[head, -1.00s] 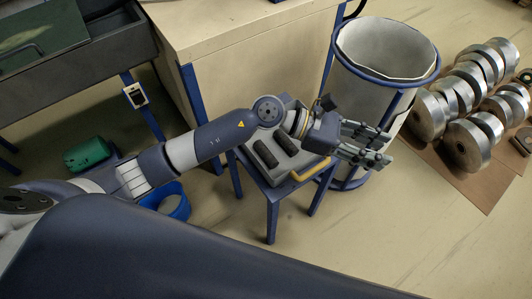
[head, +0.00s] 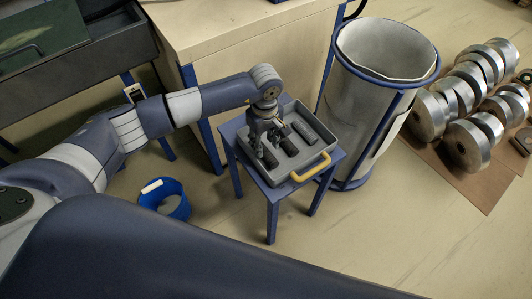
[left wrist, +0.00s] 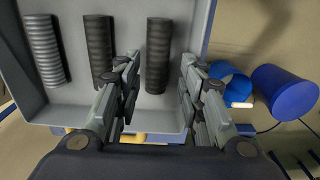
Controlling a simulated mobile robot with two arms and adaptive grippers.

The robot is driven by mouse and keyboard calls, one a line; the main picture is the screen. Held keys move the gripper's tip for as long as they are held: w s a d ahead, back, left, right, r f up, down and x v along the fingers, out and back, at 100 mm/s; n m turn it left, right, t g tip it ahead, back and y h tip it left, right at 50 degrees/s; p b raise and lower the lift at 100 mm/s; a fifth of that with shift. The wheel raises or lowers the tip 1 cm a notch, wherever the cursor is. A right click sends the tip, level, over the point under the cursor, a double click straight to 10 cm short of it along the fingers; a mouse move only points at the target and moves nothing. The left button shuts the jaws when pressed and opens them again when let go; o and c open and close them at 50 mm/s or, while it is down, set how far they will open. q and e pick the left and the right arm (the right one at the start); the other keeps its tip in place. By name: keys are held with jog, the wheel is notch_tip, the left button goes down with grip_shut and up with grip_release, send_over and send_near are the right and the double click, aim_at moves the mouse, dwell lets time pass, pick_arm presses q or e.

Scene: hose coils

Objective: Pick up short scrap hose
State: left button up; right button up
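My left gripper (head: 265,145) points down over the tray's left side and partly hides the left piece. In the left wrist view its fingers (left wrist: 160,62) are open, one on each side of the rightmost hose piece (left wrist: 159,45); contact cannot be told. My right gripper is not in view.
A tall white-lined bin (head: 365,95) with a blue rim stands just right of the stool. A workbench (head: 240,60) is behind. Metal rolls (head: 465,145) lie at far right. Floor in front is clear.

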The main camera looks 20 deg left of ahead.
aim_at(267, 153)
pick_arm(q)
jog(key=f, duration=0.4)
jog(key=shift+s+d+f+p, duration=0.1)
jog(key=shift+d+f+p, duration=0.1)
jog(key=shift+d+p, duration=0.2)
jog(key=shift+f, duration=0.45)
jog(key=c, duration=0.8)
